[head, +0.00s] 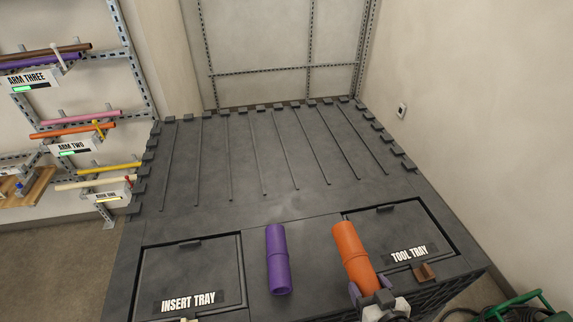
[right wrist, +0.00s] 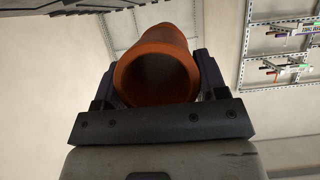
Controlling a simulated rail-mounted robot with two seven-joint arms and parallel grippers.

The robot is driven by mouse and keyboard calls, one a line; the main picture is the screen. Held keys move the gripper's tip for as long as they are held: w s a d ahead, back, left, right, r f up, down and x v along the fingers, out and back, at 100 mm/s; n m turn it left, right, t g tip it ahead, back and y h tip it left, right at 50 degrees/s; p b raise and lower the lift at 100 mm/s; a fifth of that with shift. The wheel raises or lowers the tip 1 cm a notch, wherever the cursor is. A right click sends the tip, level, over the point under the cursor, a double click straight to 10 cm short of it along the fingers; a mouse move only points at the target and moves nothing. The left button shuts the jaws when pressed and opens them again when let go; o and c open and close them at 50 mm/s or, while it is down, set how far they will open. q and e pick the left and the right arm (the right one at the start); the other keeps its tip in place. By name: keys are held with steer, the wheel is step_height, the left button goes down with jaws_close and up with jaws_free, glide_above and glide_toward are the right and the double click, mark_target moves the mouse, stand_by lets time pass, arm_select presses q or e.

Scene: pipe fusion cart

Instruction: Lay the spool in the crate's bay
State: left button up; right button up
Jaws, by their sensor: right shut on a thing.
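An orange spool (head: 352,250), a stepped pipe, is at the front right of the head view, over the inner edge of the tool tray lid. My right gripper (head: 371,289) is shut on its near end. In the right wrist view the spool's hollow end (right wrist: 157,76) sits between the two dark jaws (right wrist: 158,90). Whether the orange spool touches the surface below cannot be told. The dark grey crate (head: 285,207) has a ribbed top.
The insert tray lid (head: 190,270) and tool tray lid (head: 398,230) are shut. A brown block (head: 424,272) is at the tool tray's front. The ribbed area behind is empty. Walls stand behind and right; a rack (head: 75,130) of coloured pipes is at left.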

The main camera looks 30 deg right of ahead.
steer(key=s+a+f+n+y, duration=0.1)
steer(key=s+a+f, duration=0.3)
steer(key=f, duration=0.4)
steer(key=w+a+r+n+y+p, duration=0.1)
steer(key=w+a+r, duration=0.3)
steer(key=w+r, duration=0.6)
steer(key=w+a+r+n+y+p, duration=0.1)
steer(key=w+a+r+y+p, duration=0.1)
steer(key=w+r, duration=0.9)
step_height(320, 180, up, 7)
steer(key=shift+a+f+n+t+p, duration=0.1)
steer(key=shift+a+n+t+p, duration=0.3)
steer(key=shift+a+p, duration=0.55)
steer(key=shift+a, duration=0.15)
